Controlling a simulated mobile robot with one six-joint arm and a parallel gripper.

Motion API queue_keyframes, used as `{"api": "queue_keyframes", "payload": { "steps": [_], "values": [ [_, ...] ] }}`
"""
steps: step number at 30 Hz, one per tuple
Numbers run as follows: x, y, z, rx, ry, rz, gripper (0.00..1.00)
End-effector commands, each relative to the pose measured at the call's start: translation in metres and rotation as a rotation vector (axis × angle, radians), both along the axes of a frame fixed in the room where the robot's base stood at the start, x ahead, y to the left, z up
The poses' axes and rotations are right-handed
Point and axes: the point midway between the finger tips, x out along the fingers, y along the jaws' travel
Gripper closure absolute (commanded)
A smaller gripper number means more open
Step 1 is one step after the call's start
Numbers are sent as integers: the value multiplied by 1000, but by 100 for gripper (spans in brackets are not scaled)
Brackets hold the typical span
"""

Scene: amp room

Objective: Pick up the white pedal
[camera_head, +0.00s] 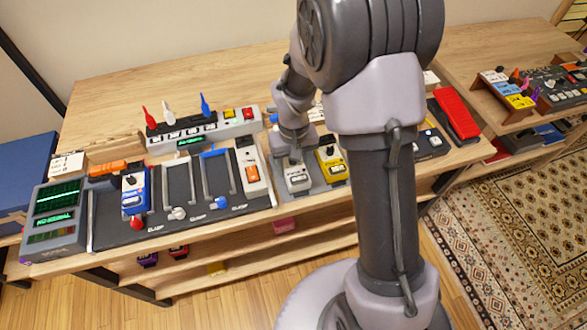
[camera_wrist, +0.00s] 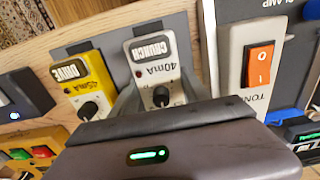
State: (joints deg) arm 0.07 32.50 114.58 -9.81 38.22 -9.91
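The white pedal (camera_head: 297,177), labelled CRUNCH, sits on a grey board beside a yellow pedal (camera_head: 331,164). It also shows in the wrist view (camera_wrist: 151,52), its black knob facing up and its near end hidden by my gripper. My gripper (camera_head: 294,154) points down over the far part of the white pedal. In the wrist view its grey fingers (camera_wrist: 160,92) stand apart, one on each side of the pedal. Whether they touch its sides is not clear. The pedal appears to rest on the board.
The yellow DRIVE pedal (camera_wrist: 84,88) stands close on one side. A white switch box (camera_head: 253,173) with an orange rocker stands close on the other. A long white unit (camera_head: 205,132) with coloured levers lies behind. A blue pedal (camera_head: 134,192) is farther left.

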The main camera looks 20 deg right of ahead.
Motion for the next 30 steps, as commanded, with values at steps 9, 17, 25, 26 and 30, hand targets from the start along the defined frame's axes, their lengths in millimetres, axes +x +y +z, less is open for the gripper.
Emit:
{"api": "queue_keyframes", "payload": {
  "steps": [9,17,25,26,30],
  "values": [
    [0,0,0,0,-1,0,100],
    [0,0,3,0,-1,0,100],
    [1,0,37,0,-2,0,100],
    [1,0,42,0,-3,0,100],
    [-28,6,41,0,0,2,100]
  ]
}}
